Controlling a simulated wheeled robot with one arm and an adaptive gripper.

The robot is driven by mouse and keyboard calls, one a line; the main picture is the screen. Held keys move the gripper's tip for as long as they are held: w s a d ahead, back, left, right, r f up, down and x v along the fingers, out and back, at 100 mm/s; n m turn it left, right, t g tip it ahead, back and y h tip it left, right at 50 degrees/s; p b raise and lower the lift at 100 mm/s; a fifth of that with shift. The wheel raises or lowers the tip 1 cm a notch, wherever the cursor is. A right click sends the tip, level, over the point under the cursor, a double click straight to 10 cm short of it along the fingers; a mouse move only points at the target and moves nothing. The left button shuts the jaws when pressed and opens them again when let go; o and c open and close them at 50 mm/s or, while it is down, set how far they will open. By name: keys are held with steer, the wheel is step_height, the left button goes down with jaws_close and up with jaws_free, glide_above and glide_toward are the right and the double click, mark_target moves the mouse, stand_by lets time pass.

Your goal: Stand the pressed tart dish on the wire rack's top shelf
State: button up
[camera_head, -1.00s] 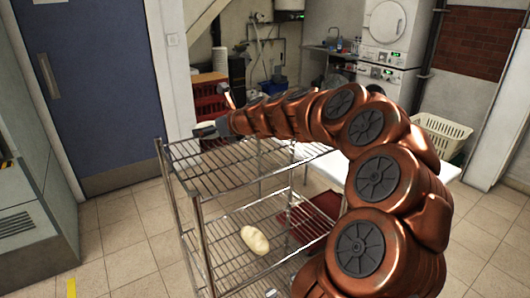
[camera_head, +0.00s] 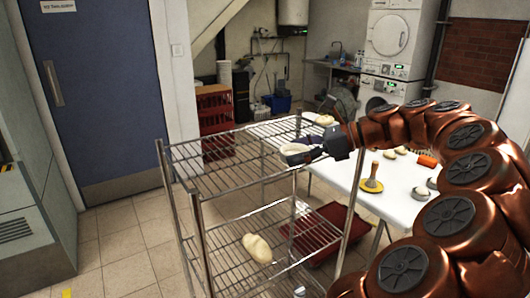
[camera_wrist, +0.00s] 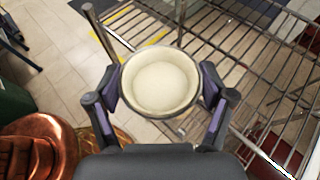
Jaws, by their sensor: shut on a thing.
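My gripper (camera_head: 297,156) is shut on a round cream tart dish (camera_head: 291,148). The wrist view shows the dish (camera_wrist: 161,82) gripped by its sides between the two fingers, with its open top facing the camera. The wire rack (camera_head: 196,193) stands in the middle of the head view. Its top shelf (camera_head: 222,166) is bare. The dish is near the shelf's right side in the head view; its height above the shelf is unclear. In the wrist view, the rack's wires (camera_wrist: 250,50) show mostly right of the dish, with floor tiles to the left.
A pale loaf-like piece (camera_head: 257,247) lies on the rack's lower shelf. A white table (camera_head: 395,180) with several small items, including a wooden-handled tool (camera_head: 373,178), stands right behind the rack. Red crates (camera_head: 215,112) stand behind it. Open floor lies left of the rack.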

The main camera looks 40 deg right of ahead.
steer(key=p, duration=0.1)
glide_above(249, 159)
steer(key=shift+a+f, duration=0.15)
steer(key=shift+f, duration=2.35)
steer(key=shift+f+p, duration=0.15)
steer(key=shift+p, duration=0.15)
steer(key=o, duration=1.1)
steer(key=shift+c, duration=0.2)
steer(key=shift+s, duration=0.1)
steer(key=v, duration=1.2)
steer(key=shift+r+b, duration=0.2)
steer(key=shift+b, duration=0.2)
